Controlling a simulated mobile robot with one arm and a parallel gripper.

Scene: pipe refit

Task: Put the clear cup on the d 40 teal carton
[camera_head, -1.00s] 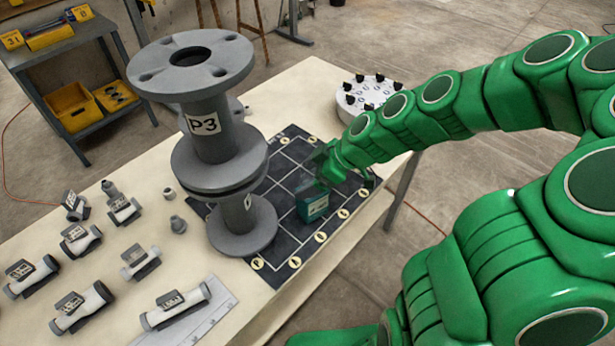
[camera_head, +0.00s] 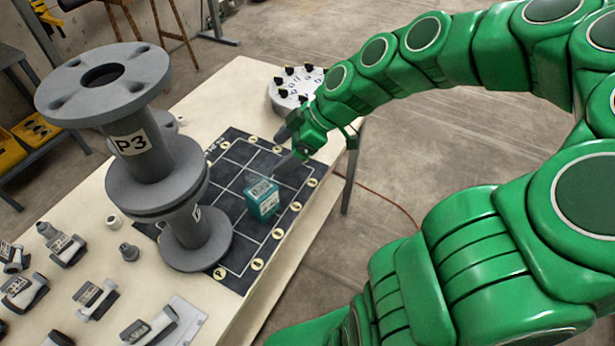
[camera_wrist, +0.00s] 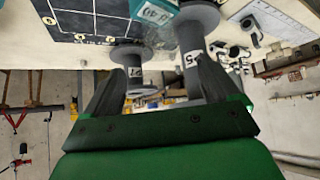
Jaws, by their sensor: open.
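The teal carton (camera_head: 263,203) with a D 40 label stands on the dark grid mat (camera_head: 226,268). It also shows, cut by the top edge, in the wrist view (camera_wrist: 152,12). My gripper (camera_head: 287,148) is open, above the mat, up and right of the carton in the head view and apart from it. In the wrist view my two dark fingers (camera_wrist: 155,85) are spread, with no held object clearly visible between them.
A white round dial holder (camera_head: 297,92) with black knobs sits at the table's back. Several small labelled pipe fittings (camera_head: 97,298) lie at front left.

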